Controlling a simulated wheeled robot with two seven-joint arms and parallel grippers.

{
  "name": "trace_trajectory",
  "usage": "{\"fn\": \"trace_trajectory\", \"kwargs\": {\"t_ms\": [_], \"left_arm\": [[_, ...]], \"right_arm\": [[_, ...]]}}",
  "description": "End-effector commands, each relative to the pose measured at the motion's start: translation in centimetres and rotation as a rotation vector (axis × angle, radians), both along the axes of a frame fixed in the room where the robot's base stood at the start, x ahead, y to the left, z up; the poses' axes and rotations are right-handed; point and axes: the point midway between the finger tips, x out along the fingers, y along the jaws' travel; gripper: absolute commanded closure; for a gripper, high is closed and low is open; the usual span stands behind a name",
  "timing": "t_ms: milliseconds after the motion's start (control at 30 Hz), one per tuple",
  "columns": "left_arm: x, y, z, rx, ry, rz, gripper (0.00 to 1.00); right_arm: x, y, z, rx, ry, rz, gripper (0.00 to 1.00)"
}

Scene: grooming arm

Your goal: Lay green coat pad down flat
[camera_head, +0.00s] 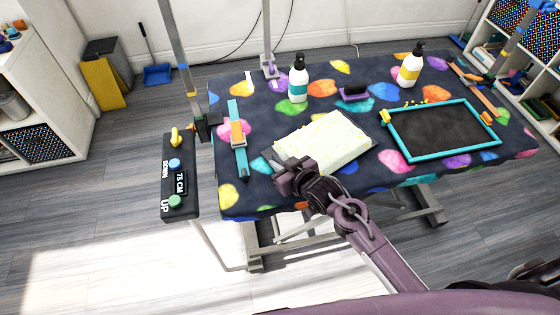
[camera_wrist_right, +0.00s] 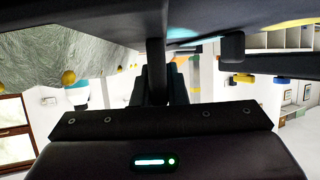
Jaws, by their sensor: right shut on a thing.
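The coat pad (camera_head: 325,140), a pale yellow-green furry block on a dark backing, is over the middle of the patterned grooming table (camera_head: 235,192). My right gripper (camera_head: 287,177) is at its near left corner and shut on it. The exact grip is hidden by the gripper's dark body. The head view does not clearly show whether the pad rests fully flat or is slightly raised. In the right wrist view, a dark flat part crosses the top above the jaws, and a grey-green furry surface (camera_wrist_right: 80,50) fills the upper left. My left gripper is not in view.
A teal-framed dark tray (camera_head: 440,132) lies right of the pad. A teal-labelled bottle (camera_head: 298,80), a brush (camera_head: 354,93) and a yellow-labelled bottle (camera_head: 410,68) stand behind. A button panel (camera_head: 178,178) is beside the table.

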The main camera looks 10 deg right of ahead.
Motion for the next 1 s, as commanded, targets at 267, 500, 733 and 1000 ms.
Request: {"fn": "trace_trajectory", "kwargs": {"t_ms": [267, 500, 733, 1000], "left_arm": [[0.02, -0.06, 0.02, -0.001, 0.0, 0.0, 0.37], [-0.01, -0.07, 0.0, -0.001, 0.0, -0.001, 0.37], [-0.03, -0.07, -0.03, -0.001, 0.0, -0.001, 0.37], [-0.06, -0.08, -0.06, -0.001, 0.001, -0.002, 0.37]], "right_arm": [[0.05, 0.0, 0.1, 0.0, -0.002, 0.0, 1.0], [0.05, -0.01, -0.04, 0.0, -0.002, 0.0, 1.0], [0.05, 0.0, -0.33, 0.0, -0.002, 0.0, 1.0], [0.05, 0.0, -0.53, 0.0, -0.001, -0.001, 0.74]]}}
